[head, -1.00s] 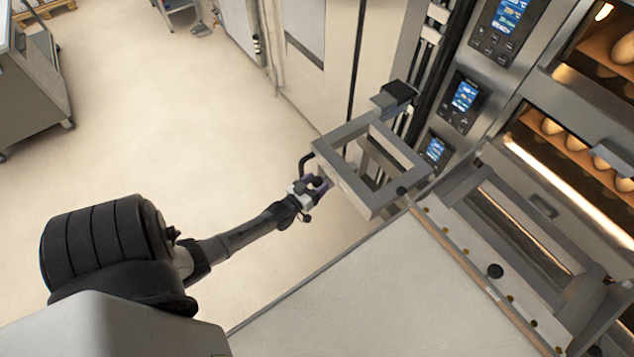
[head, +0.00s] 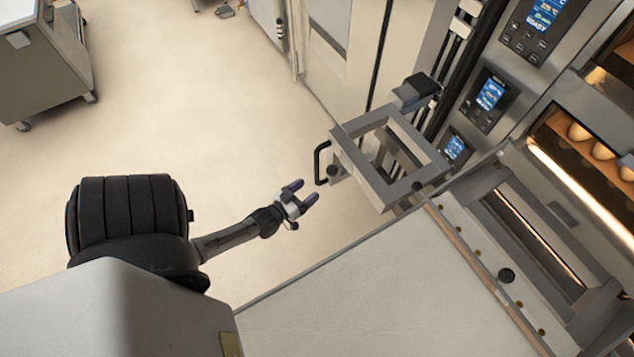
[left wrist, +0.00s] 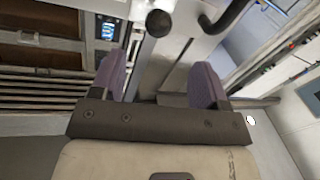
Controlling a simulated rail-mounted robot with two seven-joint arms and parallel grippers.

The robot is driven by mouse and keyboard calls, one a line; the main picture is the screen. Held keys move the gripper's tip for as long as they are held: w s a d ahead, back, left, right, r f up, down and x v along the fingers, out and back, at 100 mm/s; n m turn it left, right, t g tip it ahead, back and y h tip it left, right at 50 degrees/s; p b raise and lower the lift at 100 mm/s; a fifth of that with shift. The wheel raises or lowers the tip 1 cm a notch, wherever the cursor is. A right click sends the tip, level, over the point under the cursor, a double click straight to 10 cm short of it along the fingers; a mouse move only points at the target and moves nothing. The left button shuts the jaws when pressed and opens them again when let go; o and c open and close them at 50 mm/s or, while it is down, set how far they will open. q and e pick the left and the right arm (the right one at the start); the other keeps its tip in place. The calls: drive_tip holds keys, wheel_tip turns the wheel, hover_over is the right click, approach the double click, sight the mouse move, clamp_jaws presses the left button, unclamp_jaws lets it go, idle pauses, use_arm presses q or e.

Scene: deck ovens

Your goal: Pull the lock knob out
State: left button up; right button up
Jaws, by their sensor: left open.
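The lock knob (head: 333,170) is a small black ball on the lower left side of the grey lift frame (head: 352,158), close beside a black bar handle (head: 319,163). In the left wrist view the knob (left wrist: 158,22) shows near the top, beyond the fingertips and roughly between them sideways. The handle (left wrist: 228,14) is to its right there. My left gripper (head: 306,193) is open and empty, its purple-padded fingers (left wrist: 158,78) pointing toward the knob with a gap before it. My right gripper is not in view.
Deck ovens with lit displays (head: 489,94) stand at right. A grey cabinet (head: 45,65) stands far left; open floor lies between.

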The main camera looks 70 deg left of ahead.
use_arm(q)
drive_tip(key=shift+v, duration=1.4)
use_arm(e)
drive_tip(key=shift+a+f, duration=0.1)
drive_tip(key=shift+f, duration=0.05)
use_arm(q)
drive_tip(key=shift+a, duration=0.1)
